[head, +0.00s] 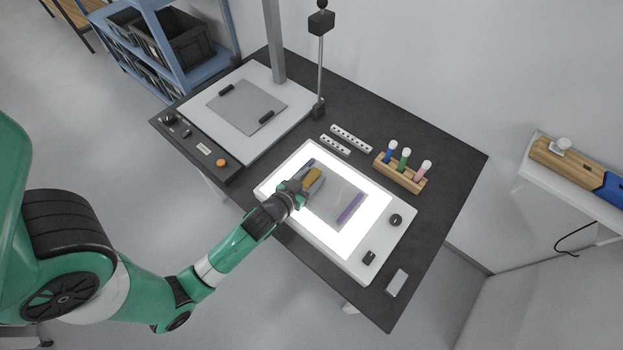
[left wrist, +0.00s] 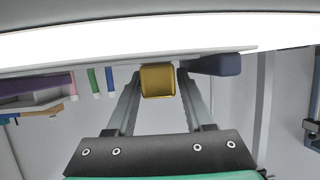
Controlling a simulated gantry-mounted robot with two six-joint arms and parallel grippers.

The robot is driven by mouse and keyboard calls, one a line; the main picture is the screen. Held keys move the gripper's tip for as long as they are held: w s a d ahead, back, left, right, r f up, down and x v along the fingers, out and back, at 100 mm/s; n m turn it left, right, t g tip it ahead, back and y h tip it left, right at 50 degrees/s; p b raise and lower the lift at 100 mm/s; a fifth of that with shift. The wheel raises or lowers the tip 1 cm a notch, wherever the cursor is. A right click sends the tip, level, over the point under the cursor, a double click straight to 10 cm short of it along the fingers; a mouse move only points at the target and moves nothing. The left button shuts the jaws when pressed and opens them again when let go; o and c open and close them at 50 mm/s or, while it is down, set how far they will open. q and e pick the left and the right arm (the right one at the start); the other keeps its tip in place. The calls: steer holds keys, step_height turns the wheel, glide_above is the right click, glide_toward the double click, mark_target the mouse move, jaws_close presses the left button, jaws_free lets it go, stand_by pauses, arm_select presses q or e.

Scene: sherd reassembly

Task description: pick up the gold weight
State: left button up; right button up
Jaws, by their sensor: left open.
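The gold weight (head: 313,174) is a small block on the glowing light panel (head: 372,240), near the upper left of the grey sheet there. My left gripper (head: 308,180) is open at the weight. In the left wrist view the gold weight (left wrist: 158,80) sits between the two spread fingertips of my left gripper (left wrist: 160,76). A narrow gap seems to show at each side, so the fingers do not look closed on it. Fingers partly hide the weight in the head view. My right gripper is not in view.
A purple bar (head: 350,207) lies right of the gripper, and a dark blue bar (left wrist: 216,65) is close beside one finger. A wooden rack (head: 400,178) with coloured tubes stands behind the panel. A copy stand (head: 245,140) is at the left.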

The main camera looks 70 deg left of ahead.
mark_target(311, 177)
arm_select(q)
jaws_close()
steer(key=shift+r, duration=0.2)
stand_by(0.3)
steer(key=shift+r, duration=0.3)
step_height(311, 177, up, 2)
steer(key=shift+r+p, duration=0.15)
steer(key=shift+p, duration=0.75)
steer(key=d+r, duration=0.1)
steer(key=d+r+p, duration=0.1)
steer(key=d+r, duration=0.1)
steer(key=r, duration=0.1)
steer(key=shift+w+p, duration=0.25)
steer(key=shift+p, duration=0.05)
steer(key=d+r+p, duration=0.5)
steer(key=d+p, duration=0.6)
steer(key=shift+w+r+p, duration=0.4)
steer(key=shift+w, duration=0.05)
